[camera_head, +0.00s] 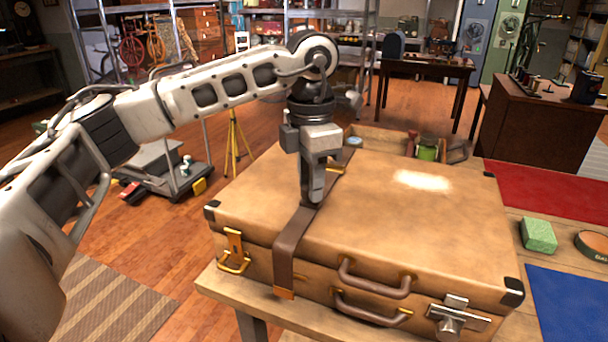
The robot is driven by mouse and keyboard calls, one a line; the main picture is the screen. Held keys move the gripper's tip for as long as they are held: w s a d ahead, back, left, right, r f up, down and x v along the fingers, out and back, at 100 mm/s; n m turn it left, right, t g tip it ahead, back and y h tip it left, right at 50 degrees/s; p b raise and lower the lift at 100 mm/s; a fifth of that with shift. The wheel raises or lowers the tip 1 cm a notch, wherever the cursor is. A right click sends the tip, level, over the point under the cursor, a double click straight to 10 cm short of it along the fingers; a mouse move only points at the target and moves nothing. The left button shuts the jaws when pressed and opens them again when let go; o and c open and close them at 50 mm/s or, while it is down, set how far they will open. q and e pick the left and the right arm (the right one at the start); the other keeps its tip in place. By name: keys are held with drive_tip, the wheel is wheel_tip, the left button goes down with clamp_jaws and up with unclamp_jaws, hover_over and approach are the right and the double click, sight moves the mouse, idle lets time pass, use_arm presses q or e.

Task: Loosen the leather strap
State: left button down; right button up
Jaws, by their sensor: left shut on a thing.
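A tan suitcase (430,225) with dark corner caps lies closed on a wooden table (262,305). A small brass-coloured piece (337,169) shows on the strap behind my gripper. My left gripper (312,198) points down onto the lid and is shut on the strap. The gripper hides the strap's middle and the exact grip. My right gripper is not in view.
The suitcase front has a brass clasp (234,252), two brown handles (375,282) and a silver latch (455,318). A green block (538,235) and a round brown item (592,245) are at right, near a blue mat (568,300) and a red mat (545,190).

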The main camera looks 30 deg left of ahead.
use_arm(q)
drive_tip(key=c, duration=1.1)
unclamp_jaws()
drive_tip(key=shift+s+d, duration=0.1)
drive_tip(key=shift+s, duration=0.1)
drive_tip(key=shift+o, duration=0.2)
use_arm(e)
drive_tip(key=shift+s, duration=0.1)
use_arm(q)
wheel_tip(320, 180, up, 16)
drive_tip(key=p, duration=0.2)
drive_tip(key=shift+p, duration=0.4)
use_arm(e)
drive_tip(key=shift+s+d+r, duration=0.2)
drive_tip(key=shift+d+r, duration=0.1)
use_arm(q)
drive_tip(key=shift+f, duration=0.1)
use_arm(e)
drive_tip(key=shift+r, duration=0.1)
